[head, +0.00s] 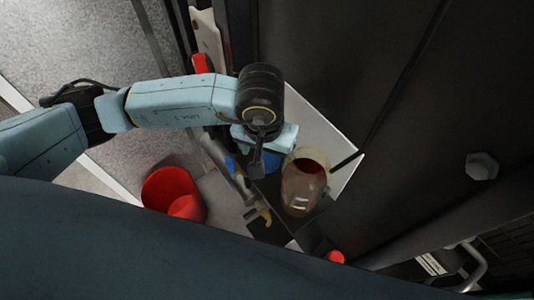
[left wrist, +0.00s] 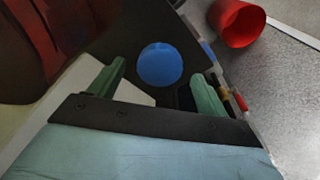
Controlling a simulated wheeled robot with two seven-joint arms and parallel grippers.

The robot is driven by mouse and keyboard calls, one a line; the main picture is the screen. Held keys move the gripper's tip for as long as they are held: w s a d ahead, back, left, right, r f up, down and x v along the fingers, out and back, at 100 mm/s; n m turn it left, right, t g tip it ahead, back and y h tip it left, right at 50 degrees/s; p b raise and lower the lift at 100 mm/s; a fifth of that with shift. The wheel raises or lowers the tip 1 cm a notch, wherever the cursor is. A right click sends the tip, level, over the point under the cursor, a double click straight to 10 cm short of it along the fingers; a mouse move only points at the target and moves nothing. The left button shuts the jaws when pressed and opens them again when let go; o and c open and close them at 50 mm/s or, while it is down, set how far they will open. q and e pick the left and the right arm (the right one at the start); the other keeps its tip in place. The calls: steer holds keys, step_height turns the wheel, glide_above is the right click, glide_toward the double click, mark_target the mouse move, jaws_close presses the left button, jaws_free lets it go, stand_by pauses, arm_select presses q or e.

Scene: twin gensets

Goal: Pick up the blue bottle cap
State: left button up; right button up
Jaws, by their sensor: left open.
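The blue bottle cap (left wrist: 160,65) is a round blue disc in the left wrist view, lying on a dark surface. In that view it appears between the two green fingers of my left gripper (left wrist: 160,72), slightly beyond them. The fingers are spread apart with nothing held. In the head view my left gripper (head: 257,163) hangs over the dark surface, and a part of the blue cap (head: 240,160) shows just left of it, the rest hidden by the gripper. The gap between fingers and cap cannot be judged. My right gripper is in neither view.
A clear brownish jar (head: 300,197) stands just right of the left gripper. A red cup-like container (head: 173,193) is to the lower left. Small tools, one with a yellow part (head: 265,216), lie between them. A dark cabinet wall (head: 340,60) rises behind.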

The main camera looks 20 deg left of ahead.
arm_select(q)
steer(key=shift+f, duration=0.55)
steer(key=c, duration=1.1)
steer(key=shift+o, duration=0.2)
steer(key=shift+r, duration=0.1)
